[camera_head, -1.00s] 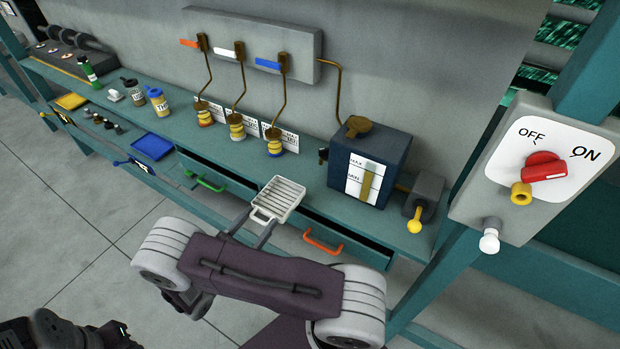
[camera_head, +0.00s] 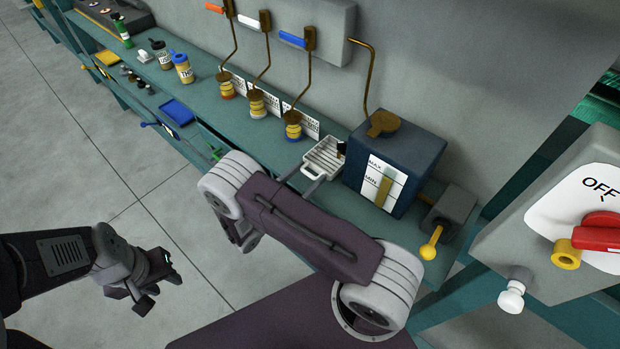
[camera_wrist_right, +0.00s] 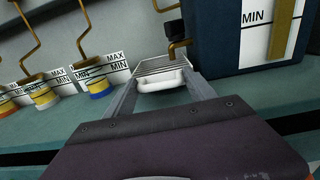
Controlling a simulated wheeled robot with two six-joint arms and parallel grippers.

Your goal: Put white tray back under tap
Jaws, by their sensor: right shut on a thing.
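The white tray (camera_head: 324,158) is a small ribbed tray with a handle, at the left side of the dark blue tank (camera_head: 398,172). My right gripper (camera_head: 316,176) is shut on the tray's near side; in the right wrist view its two fingers reach to the tray (camera_wrist_right: 163,82). The tank's tap (camera_head: 341,149) is dark and sits at the tray's far right edge; in the right wrist view the brass tap (camera_wrist_right: 178,48) is just above and behind the tray. Whether the tray rests on the bench is unclear. My left gripper (camera_head: 148,283) is open and empty over the floor.
Several sight bulbs with coloured bands stand left of the tray, one with a blue band (camera_head: 293,128). A grey block with a yellow knob (camera_head: 430,243) is right of the tank. The switch box (camera_head: 575,225) stands at the right. The blue tray (camera_head: 177,112) lies further left on the bench.

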